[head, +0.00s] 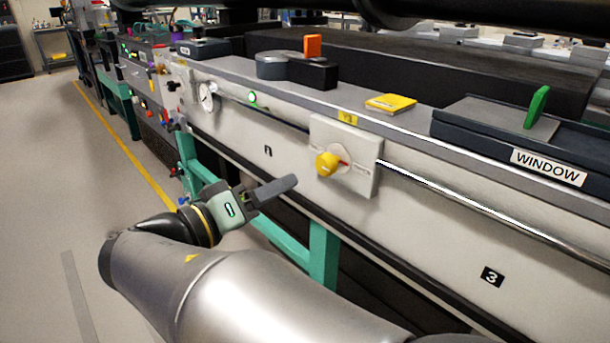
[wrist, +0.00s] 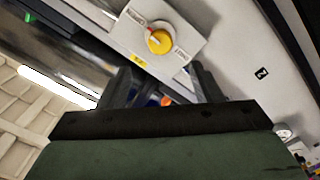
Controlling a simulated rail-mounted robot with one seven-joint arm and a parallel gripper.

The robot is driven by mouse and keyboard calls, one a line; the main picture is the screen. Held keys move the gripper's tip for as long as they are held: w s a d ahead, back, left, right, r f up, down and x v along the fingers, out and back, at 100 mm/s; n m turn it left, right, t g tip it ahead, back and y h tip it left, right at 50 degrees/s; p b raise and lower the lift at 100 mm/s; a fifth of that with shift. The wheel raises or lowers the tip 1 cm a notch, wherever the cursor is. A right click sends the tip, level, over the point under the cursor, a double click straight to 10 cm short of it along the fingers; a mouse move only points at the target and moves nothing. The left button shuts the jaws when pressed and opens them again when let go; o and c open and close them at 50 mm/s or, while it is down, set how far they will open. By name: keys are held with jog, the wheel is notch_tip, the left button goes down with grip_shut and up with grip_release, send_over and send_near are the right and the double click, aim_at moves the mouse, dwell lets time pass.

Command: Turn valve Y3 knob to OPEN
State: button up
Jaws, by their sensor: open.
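The valve knob (head: 328,163) is yellow and round with a small red mark, on a pale square plate (head: 362,150) on the side of the bench. A yellow label reading Y3 (head: 347,117) is at the plate's top.
A steel pipe (head: 470,205) runs along the bench side to the right of the plate. A gauge (head: 207,97) is further left. A yellow block (head: 390,103) and a WINDOW box (head: 548,166) with a green handle are on the bench top. Open floor (head: 50,190) is at left.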

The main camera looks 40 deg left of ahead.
jog(key=s, duration=0.3)
jog(key=s+a+p, duration=0.1)
jog(key=s, duration=0.1)
dwell(0.4)
jog(key=w+d+r+m+g+h+p, duration=0.2)
jog(key=w+d+r+g+p, duration=0.4)
jog(key=w+d+r+p, duration=0.6)
jog(key=w+d+r+m+g+y+p, duration=0.1)
jog(key=w+d+r+g+p, duration=0.25)
jog(key=d+p, duration=0.35)
jog(key=w+d+r+m+g+p, duration=0.1)
jog(key=w+d+r+g+p, duration=0.1)
jog(key=d+r+p, duration=0.35)
jog(key=s+d+f+m+g+y+p, duration=0.1)
jog(key=s+d+f+g+y+p, duration=0.1)
jog(key=s+d+p, duration=0.4)
jog(key=s+d+f+m+g+y+p, duration=0.1)
jog(key=s+d+p, duration=0.5)
jog(key=d, duration=1)
notch_tip(320, 180, down, 3)
jog(key=s+g+y, duration=0.1)
jog(key=s+g, duration=0.1)
jog(key=shift+d+r+g+y, duration=0.15)
jog(key=shift+d+g+y, duration=0.1)
jog(key=shift+g+y, duration=0.1)
